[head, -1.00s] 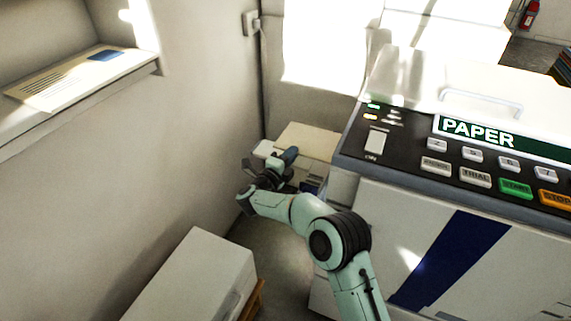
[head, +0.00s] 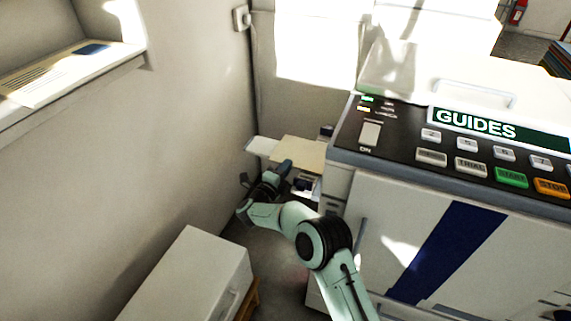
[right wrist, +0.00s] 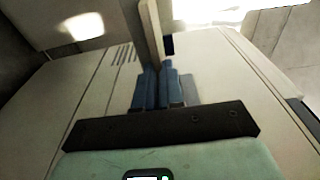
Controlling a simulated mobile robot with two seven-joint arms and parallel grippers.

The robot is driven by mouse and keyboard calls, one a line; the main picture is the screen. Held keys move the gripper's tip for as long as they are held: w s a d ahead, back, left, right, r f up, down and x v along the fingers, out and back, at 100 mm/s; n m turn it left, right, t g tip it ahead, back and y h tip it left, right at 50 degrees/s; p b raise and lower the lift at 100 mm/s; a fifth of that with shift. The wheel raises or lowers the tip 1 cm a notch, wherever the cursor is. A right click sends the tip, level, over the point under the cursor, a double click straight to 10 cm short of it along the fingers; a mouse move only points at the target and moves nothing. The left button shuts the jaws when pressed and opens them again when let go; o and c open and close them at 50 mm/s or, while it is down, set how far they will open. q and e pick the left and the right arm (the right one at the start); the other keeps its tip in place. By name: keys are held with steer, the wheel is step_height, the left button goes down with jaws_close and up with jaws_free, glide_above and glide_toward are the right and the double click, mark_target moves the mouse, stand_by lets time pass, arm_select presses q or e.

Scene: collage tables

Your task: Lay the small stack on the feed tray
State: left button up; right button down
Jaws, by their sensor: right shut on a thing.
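The feed tray (head: 262,146) projects from the left side of a printer-like machine. My right gripper (head: 266,175) is at the tray's near side, beside the stack. The plate's lower part is hidden by the fingers. My left gripper is not in view.
The machine (head: 455,190) fills the right side; its display (head: 475,124) reads GUIDES. A wall stands close to the tray's left. A white cabinet (head: 190,275) stands at the lower left. A ledge (head: 75,70) with a printed sheet is at the upper left.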

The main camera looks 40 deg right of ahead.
steer(key=c, duration=1.2)
jaws_free()
steer(key=shift+o, duration=0.2)
steer(key=shift+f, duration=0.1)
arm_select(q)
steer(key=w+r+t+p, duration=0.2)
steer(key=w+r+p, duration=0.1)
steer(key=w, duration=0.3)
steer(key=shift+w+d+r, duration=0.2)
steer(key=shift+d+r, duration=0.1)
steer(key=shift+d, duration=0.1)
arm_select(e)
steer(key=v, duration=1.3)
steer(key=shift+a, duration=0.2)
steer(key=shift+s, duration=0.1)
